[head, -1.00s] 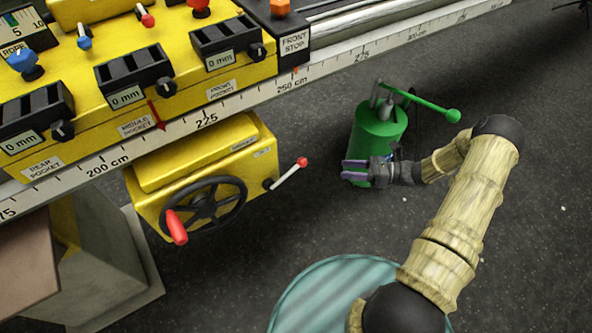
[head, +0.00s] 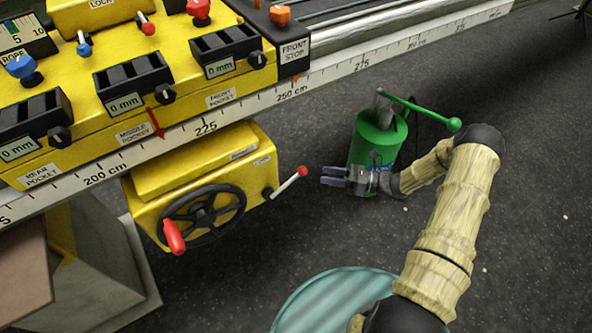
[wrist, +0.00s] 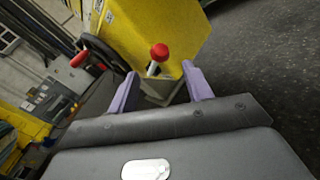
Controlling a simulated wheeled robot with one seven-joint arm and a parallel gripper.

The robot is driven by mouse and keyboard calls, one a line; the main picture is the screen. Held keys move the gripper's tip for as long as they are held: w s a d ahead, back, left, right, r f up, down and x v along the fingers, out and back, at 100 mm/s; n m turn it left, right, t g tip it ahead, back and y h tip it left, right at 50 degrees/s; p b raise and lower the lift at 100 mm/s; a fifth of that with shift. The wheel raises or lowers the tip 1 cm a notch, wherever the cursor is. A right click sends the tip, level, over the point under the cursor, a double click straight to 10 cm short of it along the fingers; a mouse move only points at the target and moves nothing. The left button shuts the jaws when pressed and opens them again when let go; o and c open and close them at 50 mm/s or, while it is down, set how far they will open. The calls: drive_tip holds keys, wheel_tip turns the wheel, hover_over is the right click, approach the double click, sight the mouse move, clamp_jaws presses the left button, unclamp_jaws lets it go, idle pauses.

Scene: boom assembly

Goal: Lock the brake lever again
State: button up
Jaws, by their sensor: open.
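The brake lever (head: 288,183) is a short pale rod with a red knob. It sticks out from the right side of the yellow winch box (head: 205,165), up and to the right. My gripper (head: 323,176) is open and empty, a short way right of the knob, with its purple fingers pointing left at it. In the wrist view the lever's red knob (wrist: 159,52) shows ahead, between the two fingertips. The gap to the knob is small in the head view, with no contact visible.
A black handwheel (head: 203,215) with a red handle is on the winch box's front. A green cylinder (head: 372,145) with a green-handled lever stands behind my gripper. The yellow control console (head: 150,75) and scale rail are above left. Dark floor is clear below the gripper.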

sight(304, 171)
drive_tip(key=w+a+b, duration=0.1)
drive_tip(key=a, duration=0.9)
drive_tip(key=shift+w+a, duration=0.3)
drive_tip(key=shift+w, duration=0.1)
clamp_jaws()
